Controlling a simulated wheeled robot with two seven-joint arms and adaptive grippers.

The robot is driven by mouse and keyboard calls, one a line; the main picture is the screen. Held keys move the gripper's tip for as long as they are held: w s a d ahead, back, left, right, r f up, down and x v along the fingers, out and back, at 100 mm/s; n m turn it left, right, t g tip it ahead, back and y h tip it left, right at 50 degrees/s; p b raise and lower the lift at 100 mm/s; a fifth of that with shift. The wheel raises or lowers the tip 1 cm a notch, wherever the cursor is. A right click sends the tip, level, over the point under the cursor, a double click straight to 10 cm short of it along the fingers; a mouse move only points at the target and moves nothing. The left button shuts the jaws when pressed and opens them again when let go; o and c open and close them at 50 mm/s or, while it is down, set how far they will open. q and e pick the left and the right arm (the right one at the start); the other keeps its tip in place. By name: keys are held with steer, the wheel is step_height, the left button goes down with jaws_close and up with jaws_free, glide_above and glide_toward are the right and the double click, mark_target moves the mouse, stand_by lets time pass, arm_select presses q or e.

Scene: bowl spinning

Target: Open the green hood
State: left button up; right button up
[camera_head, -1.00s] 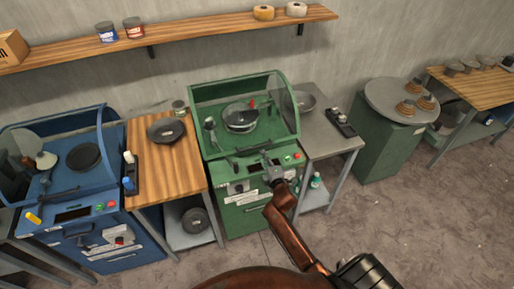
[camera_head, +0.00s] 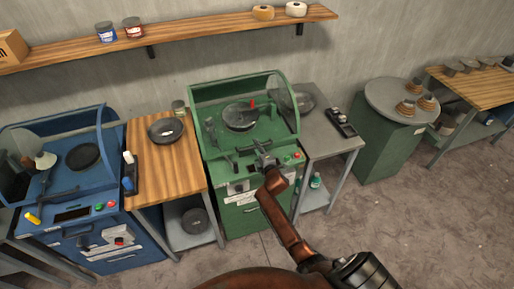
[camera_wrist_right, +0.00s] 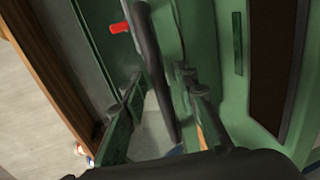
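The green machine (camera_head: 245,186) stands in the middle of the head view, with a clear, green-framed hood (camera_head: 194,105) around a round metal bowl form (camera_head: 240,117). My right gripper (camera_head: 264,158) is at the machine's front edge, above its control panel. In the right wrist view, the right gripper (camera_wrist_right: 158,85) has its two fingers apart, with a dark bar (camera_wrist_right: 148,45) passing between them. I cannot tell whether either finger touches the bar. My left gripper is not in view.
A blue machine (camera_head: 75,207) and a wooden-topped table (camera_head: 180,180) stand to the left. A grey side table (camera_head: 335,146) with a dark tray (camera_head: 341,122) stands close on the right. A wooden shelf (camera_head: 200,27) runs along the wall above. Floor at right is free.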

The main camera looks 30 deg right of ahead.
jaws_close()
stand_by(0.4)
